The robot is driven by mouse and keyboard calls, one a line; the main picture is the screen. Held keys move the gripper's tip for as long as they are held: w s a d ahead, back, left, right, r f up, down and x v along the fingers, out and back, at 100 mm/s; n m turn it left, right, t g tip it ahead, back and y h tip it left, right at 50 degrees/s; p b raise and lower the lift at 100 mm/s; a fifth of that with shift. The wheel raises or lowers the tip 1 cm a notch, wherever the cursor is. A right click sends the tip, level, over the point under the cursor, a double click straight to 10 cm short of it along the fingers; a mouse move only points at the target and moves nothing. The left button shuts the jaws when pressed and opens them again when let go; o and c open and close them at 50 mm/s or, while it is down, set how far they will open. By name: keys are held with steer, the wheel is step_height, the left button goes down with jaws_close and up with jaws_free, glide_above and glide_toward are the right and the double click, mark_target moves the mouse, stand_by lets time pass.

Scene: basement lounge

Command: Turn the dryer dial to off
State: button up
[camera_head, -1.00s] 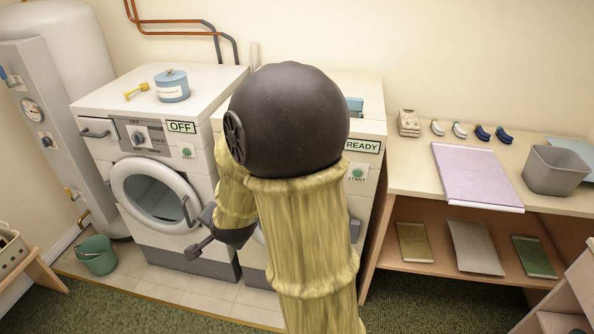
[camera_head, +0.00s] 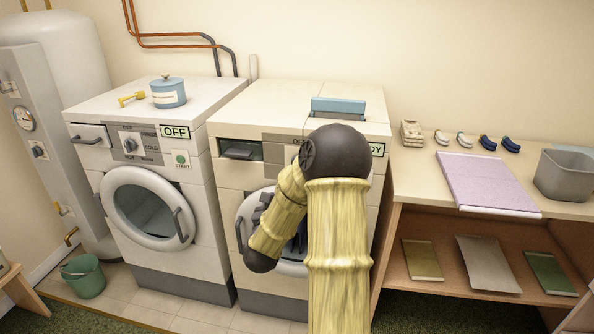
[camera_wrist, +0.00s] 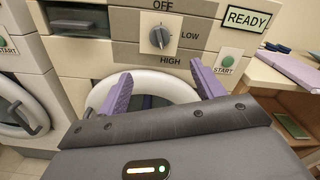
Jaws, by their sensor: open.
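The dryer is the right-hand white machine (camera_head: 228,174), and its panel also shows in the wrist view (camera_wrist: 120,22). Its grey round dial (camera_wrist: 158,37) sits in the wrist view between the printed words OFF, LOW and HIGH. I cannot tell for sure which word the dial points to. A READY display (camera_wrist: 247,19) is to the right of the dial. My gripper (camera_wrist: 162,88) is open and empty, its purple fingers apart in front of the round door and below the dial, not touching it. In the head view my arm hides the dial and most of the gripper.
A washer (camera_head: 190,262) with an OFF display and its own dial stands left of the dryer. A START button (camera_wrist: 227,62) is below the READY display. A wooden shelf table (camera_head: 420,190) stands close on the right. A green bucket (camera_head: 84,278) is on the floor at left.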

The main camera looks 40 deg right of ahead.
steer(key=p+x, duration=0.2)
steer(key=x, duration=1.5)
steer(key=shift+w+d+p, duration=0.1)
steer(key=shift+w+p, duration=0.15)
steer(key=shift+p, duration=0.1)
steer(key=shift+c, duration=0.5)
steer(key=c, duration=0.9)
steer(key=shift+o, duration=0.2)
